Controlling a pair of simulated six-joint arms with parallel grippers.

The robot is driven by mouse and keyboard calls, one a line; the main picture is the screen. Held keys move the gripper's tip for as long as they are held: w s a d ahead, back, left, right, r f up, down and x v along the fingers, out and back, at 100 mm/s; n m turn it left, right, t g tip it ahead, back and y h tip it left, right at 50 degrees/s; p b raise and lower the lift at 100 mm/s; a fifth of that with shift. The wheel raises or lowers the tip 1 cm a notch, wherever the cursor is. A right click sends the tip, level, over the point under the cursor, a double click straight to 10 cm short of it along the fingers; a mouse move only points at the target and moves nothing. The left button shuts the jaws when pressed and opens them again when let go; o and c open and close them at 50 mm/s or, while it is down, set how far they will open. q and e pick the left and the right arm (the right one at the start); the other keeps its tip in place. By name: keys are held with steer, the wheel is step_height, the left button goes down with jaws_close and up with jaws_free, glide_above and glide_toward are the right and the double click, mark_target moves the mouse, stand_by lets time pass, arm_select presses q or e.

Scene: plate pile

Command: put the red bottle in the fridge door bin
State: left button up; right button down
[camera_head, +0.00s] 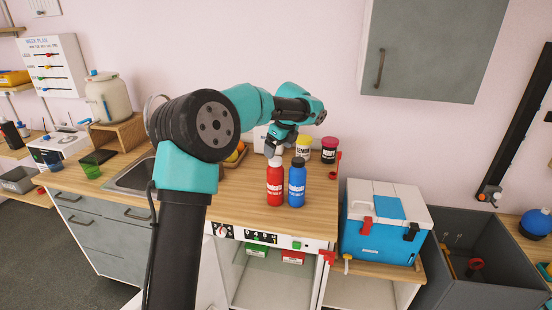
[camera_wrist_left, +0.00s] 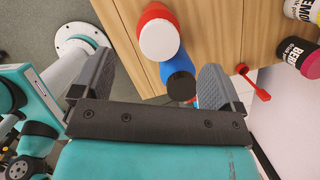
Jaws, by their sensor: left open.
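The red bottle (camera_head: 275,185), with a white cap, stands upright on the wooden counter, close to the left of a blue bottle (camera_head: 297,188) with a dark cap. My left gripper (camera_head: 277,148) is open and empty above the red bottle's cap. In the left wrist view the red bottle's white cap (camera_wrist_left: 158,40) lies ahead of the spread fingers (camera_wrist_left: 158,64), with the blue bottle (camera_wrist_left: 178,70) close to the right finger. An open white fridge-like compartment (camera_head: 268,278) shows below the counter. I cannot make out the door bin. My right gripper is not in view.
A blue and white cooler (camera_head: 385,220) is right of the counter. Green (camera_head: 257,250) and red (camera_head: 293,257) boxes sit inside the compartment. Bare counter lies left of the red bottle.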

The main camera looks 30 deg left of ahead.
arm_select(q)
steer(key=v, duration=0.4)
steer(key=shift+r, duration=0.1)
steer(key=shift+c, duration=0.2)
steer(key=shift+c, duration=1)
steer(key=d+r+n+y, duration=0.1)
steer(key=d+r, duration=0.3)
steer(key=r, duration=0.2)
steer(key=shift+w, duration=0.25)
